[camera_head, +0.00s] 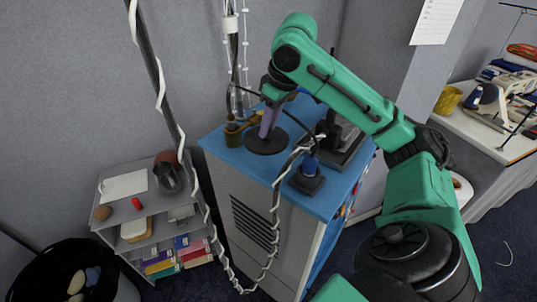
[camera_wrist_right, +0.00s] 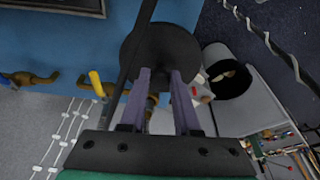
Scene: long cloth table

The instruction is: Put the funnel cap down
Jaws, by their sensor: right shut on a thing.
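The funnel cap (camera_head: 266,143) looks like a dark round disc. My right gripper (camera_head: 266,131) reaches down to it from above, at the blue top (camera_head: 222,146) of the grey cabinet. In the right wrist view the disc (camera_wrist_right: 160,45) lies at the ends of the purple fingers (camera_wrist_right: 160,75), which are shut on it. The grip point itself is partly hidden. The disc is at or just above the blue top; I cannot tell whether it touches. My left gripper is not in view.
A dark square block with a blue top (camera_head: 307,178) stands near the cabinet's front right. A dark machine (camera_head: 342,140) stands behind it. Yellow-brown fittings (camera_head: 233,130) sit at the left back. A wrapped cable (camera_head: 276,200) hangs over the front edge. A shelf (camera_head: 150,222) stands left.

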